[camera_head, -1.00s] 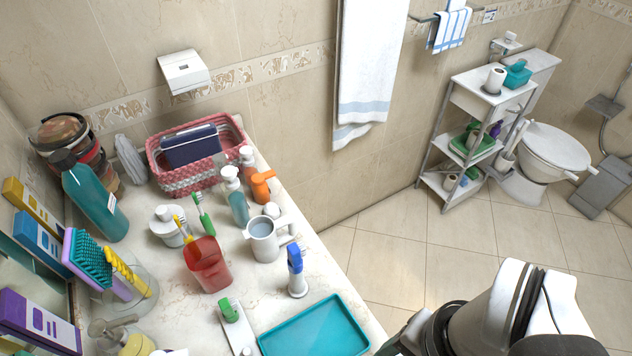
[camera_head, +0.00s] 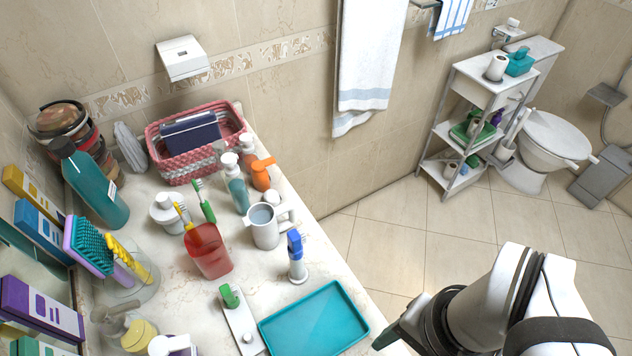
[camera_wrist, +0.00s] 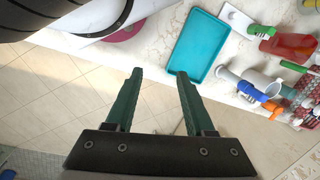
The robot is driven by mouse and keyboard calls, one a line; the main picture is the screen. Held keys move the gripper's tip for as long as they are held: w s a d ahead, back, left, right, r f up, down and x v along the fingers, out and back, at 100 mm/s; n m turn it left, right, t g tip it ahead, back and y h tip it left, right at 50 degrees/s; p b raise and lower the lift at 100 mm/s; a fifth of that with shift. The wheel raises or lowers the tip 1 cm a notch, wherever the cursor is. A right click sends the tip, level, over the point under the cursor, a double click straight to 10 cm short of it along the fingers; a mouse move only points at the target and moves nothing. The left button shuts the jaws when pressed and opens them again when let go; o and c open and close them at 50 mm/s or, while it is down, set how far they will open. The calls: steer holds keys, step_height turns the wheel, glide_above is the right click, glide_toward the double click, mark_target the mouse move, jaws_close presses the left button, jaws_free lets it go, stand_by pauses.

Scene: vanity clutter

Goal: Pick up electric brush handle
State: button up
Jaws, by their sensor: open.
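A white upright handle with a blue top (camera_head: 297,260), which looks like the electric brush handle, stands on the counter behind the teal tray. It also shows in the wrist view (camera_wrist: 238,81), to the right of the tray. My gripper (camera_wrist: 157,73) is open, with two dark green fingers apart and nothing between them. It hangs beyond the counter's edge, over the tiled floor, apart from the handle. In the head view only part of the gripper shows, at the lower right beside the tray.
A pink basket (camera_head: 172,167) stands at the back.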

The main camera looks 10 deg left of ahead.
steer(key=n+g+h, duration=0.1)
steer(key=n, duration=0.2)
steer(key=n+t+h, duration=0.6)
steer(key=n+t, duration=0.8)
steer(key=n, duration=2)
glide_above(297, 263)
steer(key=s+a, duration=0.5)
steer(key=s, duration=0.5)
step_height(297, 263, down, 8)
steer(key=x, duration=1.6)
steer(key=shift+f, duration=0.35)
jaws_close()
